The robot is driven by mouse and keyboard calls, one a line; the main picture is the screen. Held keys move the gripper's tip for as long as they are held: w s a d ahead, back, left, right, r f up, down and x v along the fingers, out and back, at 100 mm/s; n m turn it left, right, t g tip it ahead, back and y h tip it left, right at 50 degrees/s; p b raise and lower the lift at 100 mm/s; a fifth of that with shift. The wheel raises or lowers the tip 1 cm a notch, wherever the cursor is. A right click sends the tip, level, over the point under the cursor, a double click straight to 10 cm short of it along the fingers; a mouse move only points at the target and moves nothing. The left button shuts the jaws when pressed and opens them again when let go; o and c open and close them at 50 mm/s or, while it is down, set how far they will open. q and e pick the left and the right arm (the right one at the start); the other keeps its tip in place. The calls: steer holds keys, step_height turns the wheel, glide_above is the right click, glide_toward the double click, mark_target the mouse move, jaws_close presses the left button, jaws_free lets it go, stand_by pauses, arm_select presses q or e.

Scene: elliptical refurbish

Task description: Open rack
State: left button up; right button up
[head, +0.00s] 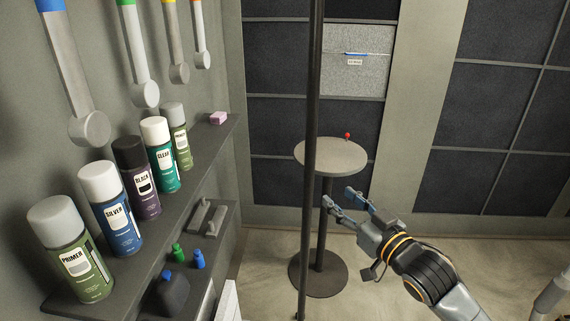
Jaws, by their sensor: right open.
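My right gripper (345,201) is open and empty, in front of and below the round table, well below the grey panel. My left gripper is not in view.
A round pedestal table (313,158) carries a small red-topped item (347,135). A dark vertical pole (311,90) crosses the view before it. The left shelf (205,155) holds several spray cans (118,215), with spoon-like tools hanging above.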

mark_target(312, 174)
steer(key=p+x, duration=0.2)
steer(key=x, duration=1)
steer(key=shift+r+p, duration=0.15)
steer(key=shift+p, duration=0.2)
steer(key=shift+w+a, duration=0.35)
steer(key=shift+w, duration=0.15)
steer(key=shift+c, duration=0.4)
jaws_close()
